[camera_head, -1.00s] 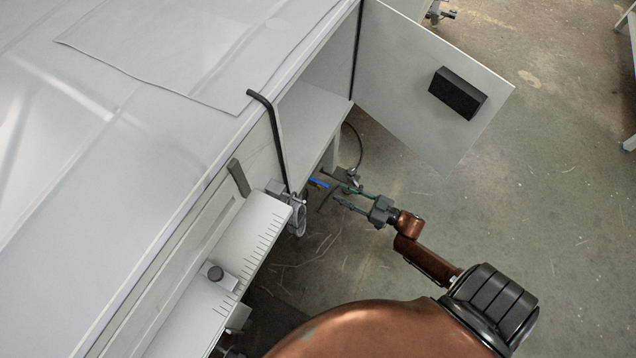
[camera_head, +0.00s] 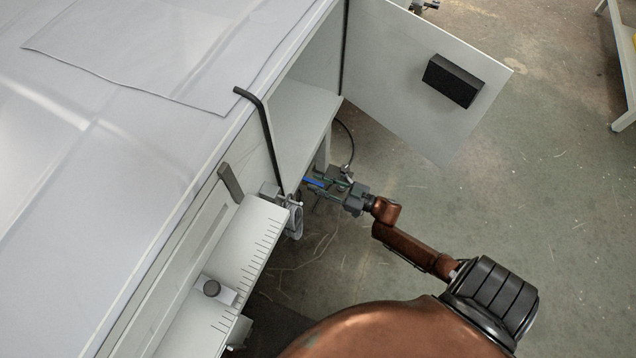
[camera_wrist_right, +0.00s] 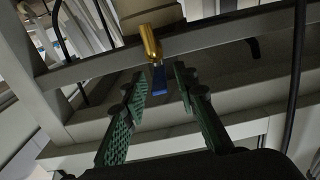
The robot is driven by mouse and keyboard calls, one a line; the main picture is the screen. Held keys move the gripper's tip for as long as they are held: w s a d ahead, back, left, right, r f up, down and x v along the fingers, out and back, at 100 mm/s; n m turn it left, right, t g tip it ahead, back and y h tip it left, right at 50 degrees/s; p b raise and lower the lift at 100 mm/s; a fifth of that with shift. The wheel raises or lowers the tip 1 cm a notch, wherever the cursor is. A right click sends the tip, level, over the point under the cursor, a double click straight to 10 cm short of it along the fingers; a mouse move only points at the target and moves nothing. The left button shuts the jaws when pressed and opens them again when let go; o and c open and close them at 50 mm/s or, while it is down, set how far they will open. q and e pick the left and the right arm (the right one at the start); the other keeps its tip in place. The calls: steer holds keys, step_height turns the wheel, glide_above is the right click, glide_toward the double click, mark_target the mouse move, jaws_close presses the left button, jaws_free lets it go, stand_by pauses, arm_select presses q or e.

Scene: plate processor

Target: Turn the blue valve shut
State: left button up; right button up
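The blue valve handle (camera_head: 314,182) shows below the edge of the open cabinet in the head view. In the right wrist view the blue handle (camera_wrist_right: 159,80) hangs from a brass fitting (camera_wrist_right: 151,44). My right gripper (camera_head: 320,188) is at the handle in the head view. In the right wrist view its green fingers (camera_wrist_right: 158,88) are apart, one on each side of the handle's line. I cannot tell whether a finger touches the handle. My left gripper is not in view.
The cabinet door (camera_head: 420,75) with a black block (camera_head: 453,81) stands open above my right arm. A dark cable (camera_head: 350,140) hangs behind the gripper. A clamp (camera_head: 292,218) and a graduated shelf (camera_head: 245,240) are to the left.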

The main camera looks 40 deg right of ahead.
jaws_close()
stand_by(0.4)
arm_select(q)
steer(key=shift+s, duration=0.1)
